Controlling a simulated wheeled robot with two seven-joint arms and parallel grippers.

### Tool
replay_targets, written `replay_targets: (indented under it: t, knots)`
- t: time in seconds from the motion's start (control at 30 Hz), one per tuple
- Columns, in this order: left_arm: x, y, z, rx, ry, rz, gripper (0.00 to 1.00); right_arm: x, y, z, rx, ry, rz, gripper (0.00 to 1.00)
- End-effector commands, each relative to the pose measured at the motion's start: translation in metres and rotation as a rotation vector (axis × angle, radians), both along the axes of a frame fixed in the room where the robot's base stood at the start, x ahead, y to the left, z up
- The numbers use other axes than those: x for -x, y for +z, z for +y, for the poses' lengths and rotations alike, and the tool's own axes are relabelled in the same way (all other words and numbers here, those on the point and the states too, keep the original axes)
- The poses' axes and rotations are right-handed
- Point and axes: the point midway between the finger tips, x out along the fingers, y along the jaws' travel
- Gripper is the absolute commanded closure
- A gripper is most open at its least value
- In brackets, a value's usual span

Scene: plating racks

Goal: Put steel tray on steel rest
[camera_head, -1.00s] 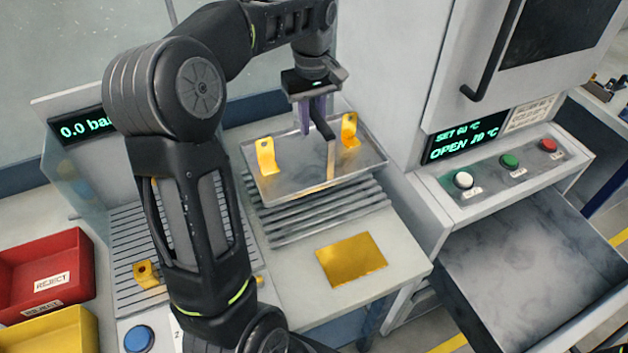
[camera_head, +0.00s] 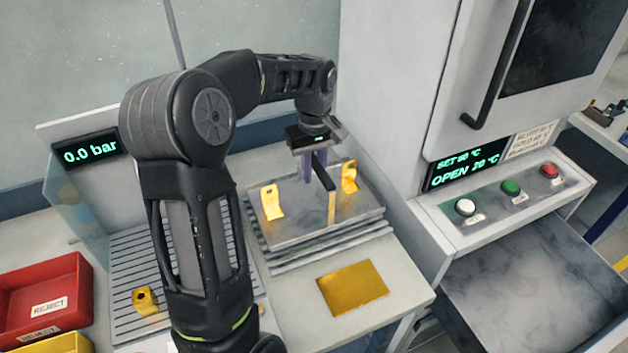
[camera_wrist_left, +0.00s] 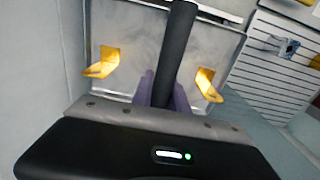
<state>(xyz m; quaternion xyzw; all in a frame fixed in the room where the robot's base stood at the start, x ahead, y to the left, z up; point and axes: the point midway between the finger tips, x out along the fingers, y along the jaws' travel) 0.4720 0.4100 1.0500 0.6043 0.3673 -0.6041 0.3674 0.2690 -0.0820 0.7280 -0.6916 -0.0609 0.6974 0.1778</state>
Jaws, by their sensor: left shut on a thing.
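The steel tray (camera_head: 292,229) is a shallow grey pan with a dark upright handle (camera_head: 322,172) in its middle and two gold brackets, one on the left (camera_head: 271,202) and one on the right (camera_head: 349,177). My left gripper (camera_head: 316,180), with purple fingers, is shut on the handle. The tray also shows in the left wrist view (camera_wrist_left: 130,32). The steel rest (camera_head: 330,245) is a ribbed grey rack on the counter. The tray is over it and hides most of it; I cannot tell whether they touch. My right gripper is not in view.
A gold plate (camera_head: 352,288) lies on the counter in front of the rest. A slotted grate (camera_head: 130,260) with a gold bracket (camera_head: 145,302) is at left, partly behind my arm. Red (camera_head: 45,295) and yellow (camera_head: 55,345) bins stand far left. An open drawer (camera_head: 530,290) is at right.

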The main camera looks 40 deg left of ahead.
Motion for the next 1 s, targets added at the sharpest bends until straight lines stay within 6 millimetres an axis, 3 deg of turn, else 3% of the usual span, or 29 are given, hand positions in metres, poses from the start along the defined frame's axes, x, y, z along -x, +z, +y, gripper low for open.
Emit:
replay_targets:
  t: [0.23,0.63,0.67,0.9,1.0]
  knots:
    - [0.000,-0.032,0.000,0.000,-0.001,-0.001,1.00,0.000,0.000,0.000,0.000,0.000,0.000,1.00]
    - [-0.001,-0.038,0.000,-0.001,0.000,-0.003,1.00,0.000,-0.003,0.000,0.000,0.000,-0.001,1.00]
    - [0.000,-0.039,0.000,0.000,0.000,0.000,0.80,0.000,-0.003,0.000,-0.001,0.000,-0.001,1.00]
    - [0.000,-0.038,0.000,0.000,0.000,0.000,0.60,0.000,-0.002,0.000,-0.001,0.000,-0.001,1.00]
    - [0.000,-0.038,0.000,0.000,0.000,0.000,0.59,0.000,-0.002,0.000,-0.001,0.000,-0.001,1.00]
